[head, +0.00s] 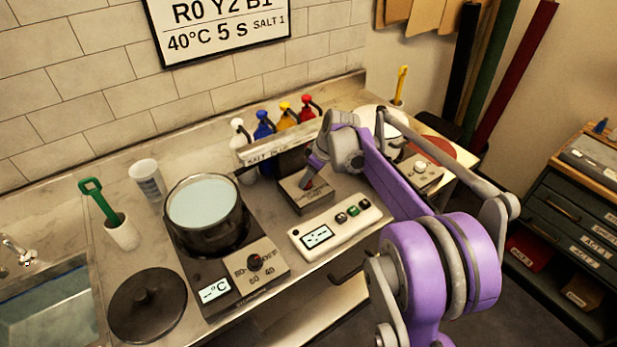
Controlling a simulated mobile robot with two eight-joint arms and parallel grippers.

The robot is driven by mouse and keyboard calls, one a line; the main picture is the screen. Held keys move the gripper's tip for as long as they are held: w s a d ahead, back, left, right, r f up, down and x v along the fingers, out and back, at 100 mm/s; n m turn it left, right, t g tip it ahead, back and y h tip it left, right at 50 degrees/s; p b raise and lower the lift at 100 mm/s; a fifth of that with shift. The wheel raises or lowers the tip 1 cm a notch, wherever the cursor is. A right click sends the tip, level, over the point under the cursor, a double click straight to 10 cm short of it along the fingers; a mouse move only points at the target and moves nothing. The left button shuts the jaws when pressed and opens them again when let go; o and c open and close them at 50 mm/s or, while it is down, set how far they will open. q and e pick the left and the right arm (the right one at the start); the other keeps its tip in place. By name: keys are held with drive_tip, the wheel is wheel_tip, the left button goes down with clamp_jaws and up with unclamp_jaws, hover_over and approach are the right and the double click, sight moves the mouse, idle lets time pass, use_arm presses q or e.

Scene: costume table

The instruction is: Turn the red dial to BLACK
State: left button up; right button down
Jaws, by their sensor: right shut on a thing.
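The red dial (307,184) sits on top of a small dark box (311,203) in the middle of the counter. Only a little of the dial shows under my right gripper (310,177), which reaches down from the right and is shut on it. The box has lettering on its top near the dial, too small to read, so I cannot tell which mark the dial points to. My left gripper is not in view.
A pot of pale liquid (204,207) stands on a hotplate with a black knob (254,262). A white timer box (336,228) lies in front of the dial box. Several coloured bottles (285,115) stand behind. A black lid (147,305) lies front left.

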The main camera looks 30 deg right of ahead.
drive_tip(key=shift+m, duration=0.3)
drive_tip(key=m+h, duration=0.1)
drive_tip(key=m, duration=0.2)
drive_tip(key=shift+s+a, duration=0.1)
drive_tip(key=shift+a, duration=0.1)
drive_tip(key=m+h, duration=0.2)
drive_tip(key=m, duration=0.3)
drive_tip(key=shift+a, duration=0.15)
idle(0.3)
drive_tip(key=c, duration=0.5)
unclamp_jaws()
drive_tip(key=v, duration=1)
drive_tip(key=shift+s+a+r, duration=0.2)
drive_tip(key=shift+s+r, duration=0.05)
drive_tip(key=shift+r, duration=0.05)
